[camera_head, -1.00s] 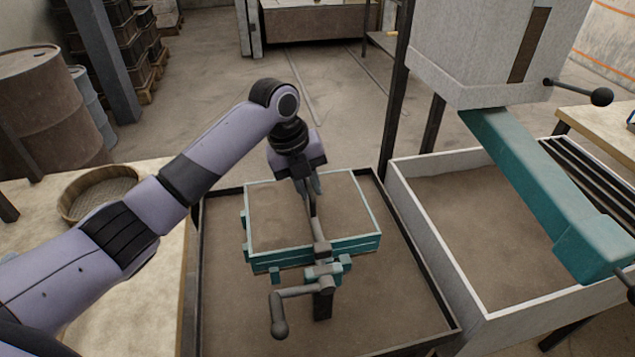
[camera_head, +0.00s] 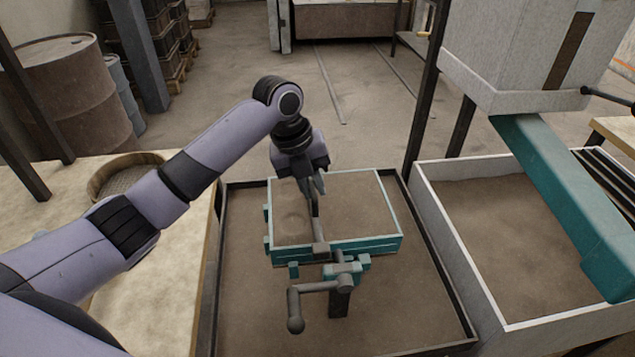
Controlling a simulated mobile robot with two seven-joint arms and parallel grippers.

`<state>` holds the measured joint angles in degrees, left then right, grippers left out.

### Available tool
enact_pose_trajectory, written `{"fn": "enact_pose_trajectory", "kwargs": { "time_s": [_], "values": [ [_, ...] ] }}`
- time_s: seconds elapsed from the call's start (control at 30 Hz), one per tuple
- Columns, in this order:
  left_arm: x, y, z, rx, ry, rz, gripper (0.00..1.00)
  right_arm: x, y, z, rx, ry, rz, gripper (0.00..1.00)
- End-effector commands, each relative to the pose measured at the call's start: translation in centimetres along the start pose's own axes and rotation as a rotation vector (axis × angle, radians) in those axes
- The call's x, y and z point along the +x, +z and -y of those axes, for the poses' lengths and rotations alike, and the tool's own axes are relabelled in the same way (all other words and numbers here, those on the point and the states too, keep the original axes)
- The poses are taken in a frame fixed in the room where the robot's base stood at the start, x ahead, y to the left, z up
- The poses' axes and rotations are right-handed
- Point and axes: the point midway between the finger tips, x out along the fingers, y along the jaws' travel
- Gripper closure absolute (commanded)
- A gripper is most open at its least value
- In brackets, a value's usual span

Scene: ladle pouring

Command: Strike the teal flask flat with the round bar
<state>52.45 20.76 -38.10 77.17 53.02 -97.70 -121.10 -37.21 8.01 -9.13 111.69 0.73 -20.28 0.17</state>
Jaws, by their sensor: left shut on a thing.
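The teal flask (camera_head: 385,244) is a rectangular box filled with brown sand, in the middle of the view. The bar runs from the fingers toward the near side, ending in a dark block over the front rim. I cannot tell whether it touches the sand. The fingers hide its far end. My right gripper is out of view.
The flask stands in a dark-rimmed tray (camera_head: 457,318). A crank with a knob (camera_head: 296,325) and a teal clamp stand in front of it. Right is a pale sand bin (camera_head: 455,236) under a teal chute (camera_head: 570,195).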

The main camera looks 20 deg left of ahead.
Motion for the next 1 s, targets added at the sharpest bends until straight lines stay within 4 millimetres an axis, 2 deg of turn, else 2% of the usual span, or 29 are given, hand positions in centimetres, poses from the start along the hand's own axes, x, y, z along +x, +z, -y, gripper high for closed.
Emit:
{"fn": "enact_pose_trajectory", "kwargs": {
  "time_s": [0.3, 0.63, 1.0],
  "values": [
    [-0.5, 0.1, -2.3, -0.002, 0.005, 0.0, 1.0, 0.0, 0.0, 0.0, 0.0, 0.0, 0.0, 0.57],
    [-0.8, 0.0, -3.4, -0.002, 0.006, -0.001, 1.0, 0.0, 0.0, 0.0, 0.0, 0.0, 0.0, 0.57],
    [-1.5, 0.1, -5.5, -0.003, 0.004, -0.001, 1.0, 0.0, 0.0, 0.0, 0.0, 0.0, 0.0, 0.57]
  ]
}}
